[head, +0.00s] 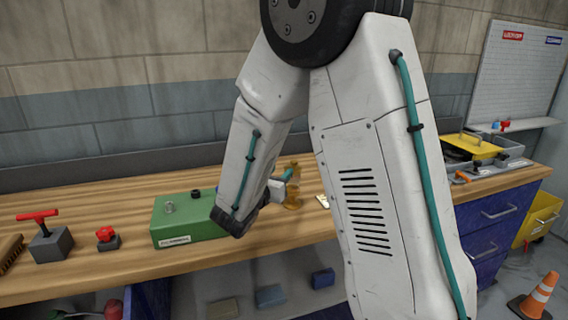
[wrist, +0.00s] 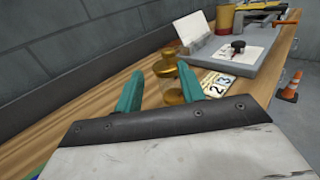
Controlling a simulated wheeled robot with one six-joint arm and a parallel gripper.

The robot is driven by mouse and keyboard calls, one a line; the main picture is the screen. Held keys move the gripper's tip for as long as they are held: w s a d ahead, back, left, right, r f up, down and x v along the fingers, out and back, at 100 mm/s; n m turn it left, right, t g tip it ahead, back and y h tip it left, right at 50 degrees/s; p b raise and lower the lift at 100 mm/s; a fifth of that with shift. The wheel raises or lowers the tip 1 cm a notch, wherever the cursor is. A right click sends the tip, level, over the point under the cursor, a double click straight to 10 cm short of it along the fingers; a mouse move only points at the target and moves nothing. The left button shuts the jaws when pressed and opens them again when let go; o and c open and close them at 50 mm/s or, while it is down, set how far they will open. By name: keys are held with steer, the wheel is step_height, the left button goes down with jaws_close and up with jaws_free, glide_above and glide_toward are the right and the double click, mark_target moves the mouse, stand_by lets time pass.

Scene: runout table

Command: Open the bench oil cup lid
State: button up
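The brass oil cup (wrist: 171,91) stands on the wooden bench, with a rounded brass lid (wrist: 165,65) on top that looks closed. In the head view the cup (head: 293,199) shows just right of my gripper, partly hidden by it and by my arm. My gripper (wrist: 160,72) has its two teal fingers spread apart with nothing clamped. The lid appears between and just beyond the fingertips; I cannot tell whether a finger touches it. In the head view my gripper (head: 285,176) is mostly hidden behind my wrist.
A green box (head: 180,222) stands left of my gripper. Further left are a red-handled valve (head: 48,240) and a small red knob (head: 107,238). Number cards (wrist: 217,83) lie right of the cup, before a grey plate (wrist: 235,65). An orange cone (head: 538,298) stands on the floor.

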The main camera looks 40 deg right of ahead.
mark_target(294, 162)
steer(key=x, duration=0.5)
steer(key=s+x, duration=0.1)
steer(key=x, duration=0.2)
steer(key=shift+d, duration=0.35)
